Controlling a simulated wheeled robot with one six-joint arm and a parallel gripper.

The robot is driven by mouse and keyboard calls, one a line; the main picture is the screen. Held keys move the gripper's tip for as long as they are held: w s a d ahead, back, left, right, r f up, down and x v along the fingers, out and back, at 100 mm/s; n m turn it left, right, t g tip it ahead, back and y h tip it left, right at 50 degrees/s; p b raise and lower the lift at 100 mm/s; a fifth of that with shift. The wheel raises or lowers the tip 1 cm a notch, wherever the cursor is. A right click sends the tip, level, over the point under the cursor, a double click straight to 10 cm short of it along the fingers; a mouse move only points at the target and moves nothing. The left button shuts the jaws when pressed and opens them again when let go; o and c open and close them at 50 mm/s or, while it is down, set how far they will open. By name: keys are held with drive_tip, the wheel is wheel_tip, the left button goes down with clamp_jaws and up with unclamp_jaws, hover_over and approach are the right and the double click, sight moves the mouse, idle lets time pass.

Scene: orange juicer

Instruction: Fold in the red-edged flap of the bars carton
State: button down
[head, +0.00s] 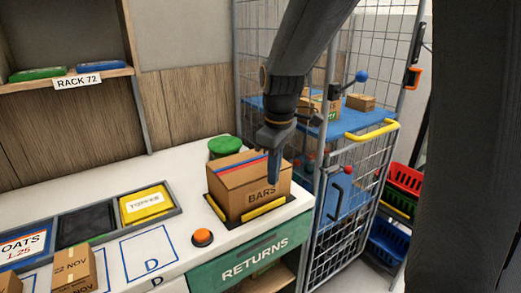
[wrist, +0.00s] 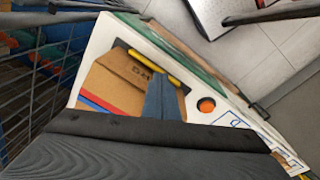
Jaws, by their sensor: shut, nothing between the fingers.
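The bars carton (head: 240,199) is a brown box marked BARS, standing in a dark recess with yellow bars on the white counter. A red edge (head: 236,164) and a blue edge run close together along its top, toward the back. In the wrist view the carton (wrist: 122,82) shows the red edge (wrist: 98,103) beside the blue one. I cannot tell how far the red-edged flap is raised. My gripper (head: 275,180) is shut and empty, pointing down at the carton's right part and hiding some of it. Its fingers (wrist: 160,84) also cover part of the carton in the wrist view. Contact is unclear.
A green round container (head: 224,146) stands behind the carton. An orange button (head: 202,236) is at its front left. A wire cage trolley (head: 345,215) with a blue shelf and small boxes stands close on the right. The counter's outlined D square (head: 150,256) is bare.

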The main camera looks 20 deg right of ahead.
sight(262, 159)
drive_tip(key=w+d+r+n, duration=0.1)
drive_tip(key=w+r+n, duration=1.1)
drive_tip(key=r+n, duration=0.15)
drive_tip(key=shift+m, duration=0.45)
drive_tip(key=f+p, duration=0.1)
drive_tip(key=f, duration=0.3)
drive_tip(key=f+p, duration=0.2)
drive_tip(key=f, duration=0.3)
drive_tip(key=w+f+p, duration=0.1)
drive_tip(key=f, duration=0.3)
drive_tip(key=shift+a+f+p, duration=0.1)
drive_tip(key=shift+f+p, duration=0.05)
drive_tip(key=shift+p, duration=0.2)
drive_tip(key=shift+f, duration=0.15)
